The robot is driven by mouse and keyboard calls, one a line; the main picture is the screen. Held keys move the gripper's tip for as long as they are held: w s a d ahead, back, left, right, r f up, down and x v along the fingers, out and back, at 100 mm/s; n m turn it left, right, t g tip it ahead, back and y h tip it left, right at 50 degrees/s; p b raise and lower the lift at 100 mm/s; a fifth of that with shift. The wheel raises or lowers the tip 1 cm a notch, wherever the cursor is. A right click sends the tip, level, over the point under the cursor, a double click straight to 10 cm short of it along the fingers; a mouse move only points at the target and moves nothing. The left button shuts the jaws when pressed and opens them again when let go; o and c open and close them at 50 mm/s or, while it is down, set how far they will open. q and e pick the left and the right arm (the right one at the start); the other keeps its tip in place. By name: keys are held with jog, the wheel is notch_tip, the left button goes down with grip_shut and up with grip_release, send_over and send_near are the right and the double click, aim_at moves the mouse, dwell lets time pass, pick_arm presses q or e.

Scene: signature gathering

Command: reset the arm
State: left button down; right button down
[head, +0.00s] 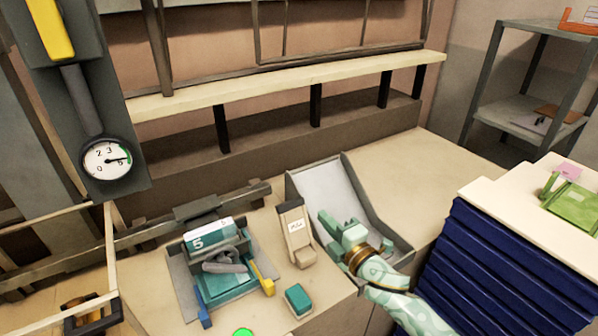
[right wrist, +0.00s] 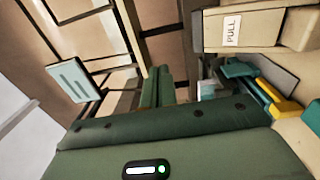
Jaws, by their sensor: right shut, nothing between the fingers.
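My right arm comes in from the lower right in the head view. Its pale green gripper (head: 330,222) is over the lower part of an open grey tray with a pale sloped bottom (head: 325,188). The fingers are shut with nothing between them; they also show beyond the dark green gripper body in the right wrist view (right wrist: 157,88). I cannot tell whether the gripper touches the tray. No left gripper shows in the head view.
Left of the tray stands a beige dispenser (head: 296,236) labelled PULL. Further left is a fixture (head: 178,275) with teal parts and a "5" block (head: 207,234). A small teal block (head: 298,300) lies in front. Blue drawers (head: 500,262) stand right; a gauge (head: 107,160) hangs left.

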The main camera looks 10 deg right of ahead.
jog(key=s+d+f+m+g+h, duration=0.3)
jog(key=s+d+m+h, duration=0.15)
jog(key=s, duration=0.45)
jog(key=s+d+f+m+g+h, duration=0.2)
jog(key=s+d+m+g+h, duration=0.15)
jog(key=s+m, duration=0.4)
jog(key=s+d+f+m+g+h, duration=0.3)
jog(key=s+d+g, duration=0.15)
jog(key=s, duration=0.65)
jog(key=s+a+f+g+y+b, duration=0.15)
jog(key=f+b, duration=0.45)
jog(key=f, duration=1.3)
jog(key=s+a+f+g+y+b, duration=0.1)
jog(key=s+a+f+y+b, duration=0.3)
jog(key=f, duration=1.5)
jog(key=s+d+f+m+g+b, duration=0.1)
jog(key=s+f+b, duration=0.8)
jog(key=s+f, duration=0.9)
notch_tip(320, 180, down, 4)
jog(key=shift+s+f+m+g+h, duration=0.15)
jog(key=shift+m+g+h, duration=0.2)
jog(key=shift+m+g, duration=0.7)
